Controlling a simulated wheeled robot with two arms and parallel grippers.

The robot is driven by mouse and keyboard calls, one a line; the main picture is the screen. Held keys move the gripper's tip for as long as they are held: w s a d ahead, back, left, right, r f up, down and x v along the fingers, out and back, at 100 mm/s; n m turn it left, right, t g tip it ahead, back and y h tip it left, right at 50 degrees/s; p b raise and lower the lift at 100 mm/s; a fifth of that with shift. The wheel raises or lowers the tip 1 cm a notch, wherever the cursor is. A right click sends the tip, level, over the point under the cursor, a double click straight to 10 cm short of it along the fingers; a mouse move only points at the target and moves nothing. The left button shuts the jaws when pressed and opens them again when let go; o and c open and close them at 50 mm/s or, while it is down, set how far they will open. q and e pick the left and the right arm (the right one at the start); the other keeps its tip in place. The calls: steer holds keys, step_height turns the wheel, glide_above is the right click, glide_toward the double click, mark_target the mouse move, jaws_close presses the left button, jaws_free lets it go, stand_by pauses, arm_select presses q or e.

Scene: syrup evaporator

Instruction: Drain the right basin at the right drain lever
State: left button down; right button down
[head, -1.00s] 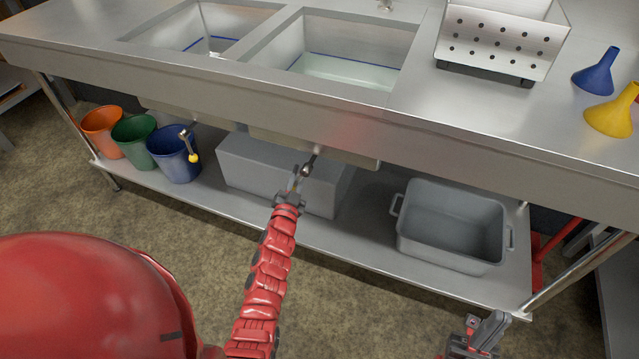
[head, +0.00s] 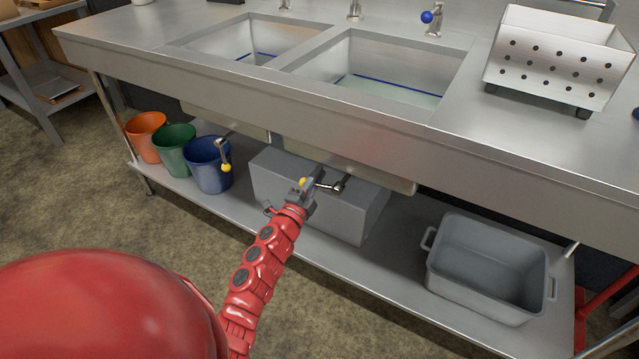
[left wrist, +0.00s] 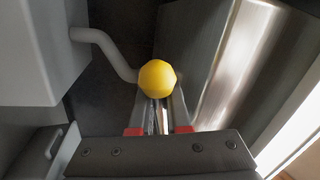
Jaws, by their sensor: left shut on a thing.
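The right basin (head: 450,62) is the nearer-right sink in the counter, with pale liquid and a blue line on its walls. The right drain lever (head: 329,187) is under it, a metal rod with a yellow knob, lying roughly sideways with its knob end to the left of its pivot. My left gripper (head: 304,188) is shut on this lever at the knob end. In the left wrist view the yellow knob (left wrist: 157,78) sits at the fingertips, partly hiding them, and a bent grey rod runs up left. My right gripper is out of view.
The left drain lever (head: 223,153) hangs down with its yellow knob near the blue bucket (head: 208,178). A grey box (head: 268,175) stands on the lower shelf behind my gripper. A grey tub (head: 470,290) is on the shelf to the right. The counter's front edge is above my arm.

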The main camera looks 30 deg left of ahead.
arm_select(q)
steer(key=shift+a+r+m, duration=0.25)
steer(key=shift+a+m, duration=0.1)
steer(key=shift+m, duration=0.15)
steer(key=c, duration=1.1)
jaws_free()
steer(key=shift+o, duration=1.1)
steer(key=shift+a, duration=0.1)
steer(key=p+v, duration=0.2)
steer(key=v, duration=1.5)
steer(key=shift+s, duration=0.25)
